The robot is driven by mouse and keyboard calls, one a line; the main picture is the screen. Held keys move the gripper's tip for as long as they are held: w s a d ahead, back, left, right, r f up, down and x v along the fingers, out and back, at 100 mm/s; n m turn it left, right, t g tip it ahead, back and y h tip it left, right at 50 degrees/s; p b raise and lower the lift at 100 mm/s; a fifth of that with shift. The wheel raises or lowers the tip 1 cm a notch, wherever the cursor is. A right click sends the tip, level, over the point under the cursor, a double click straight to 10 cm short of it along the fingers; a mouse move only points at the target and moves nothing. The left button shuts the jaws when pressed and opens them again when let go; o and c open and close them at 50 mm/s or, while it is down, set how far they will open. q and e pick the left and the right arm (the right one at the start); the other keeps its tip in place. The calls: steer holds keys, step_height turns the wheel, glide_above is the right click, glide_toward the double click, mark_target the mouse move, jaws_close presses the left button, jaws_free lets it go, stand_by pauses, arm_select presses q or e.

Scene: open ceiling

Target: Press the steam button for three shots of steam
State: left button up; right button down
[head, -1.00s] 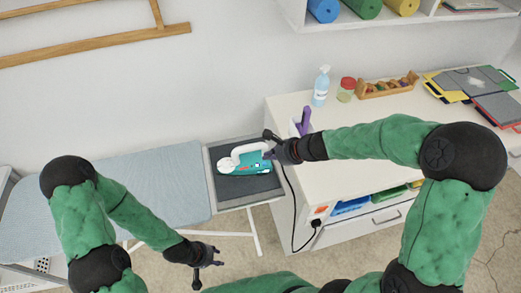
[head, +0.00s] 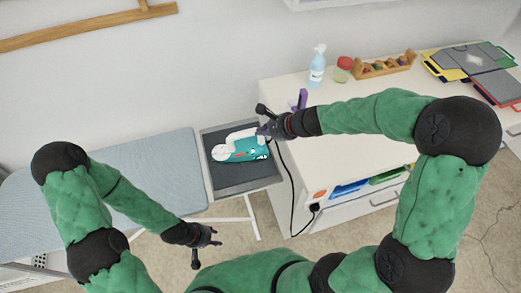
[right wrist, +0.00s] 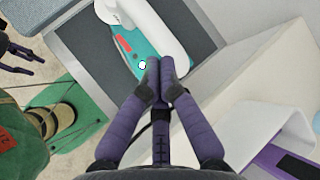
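The teal and white steam iron (head: 240,150) rests on a dark grey pad at the ironing board's right end; it also shows in the right wrist view (right wrist: 160,32). Its upper side carries a red patch and, in the right wrist view, a small round white spot that may be the steam button (right wrist: 142,65). My right gripper (head: 262,130) is at the iron's right end, fingers together and empty. In the right wrist view its fingertips (right wrist: 158,76) are just beside the white spot; contact cannot be told. My left gripper (head: 206,245) is open and empty, low in front of the board.
The blue-grey ironing board (head: 160,170) extends left. A white cabinet (head: 300,150) stands close on the right, with a spray bottle (head: 317,65), a red-lidded jar (head: 342,70) and a wooden rack (head: 385,66) on top. A black cord (head: 290,195) hangs by the cabinet.

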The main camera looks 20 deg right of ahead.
mark_target(262, 151)
steer(key=shift+f+b, duration=3.2)
steer(key=shift+f, duration=0.55)
steer(key=shift+f+b, duration=0.4)
steer(key=shift+b, duration=0.05)
steer(key=shift+f+b, duration=0.4)
steer(key=shift+r, duration=0.1)
steer(key=shift+r+p, duration=0.75)
steer(key=shift+r, duration=0.1)
step_height(262, 151, up, 5)
steer(key=p, duration=0.4)
steer(key=shift+p, duration=0.3)
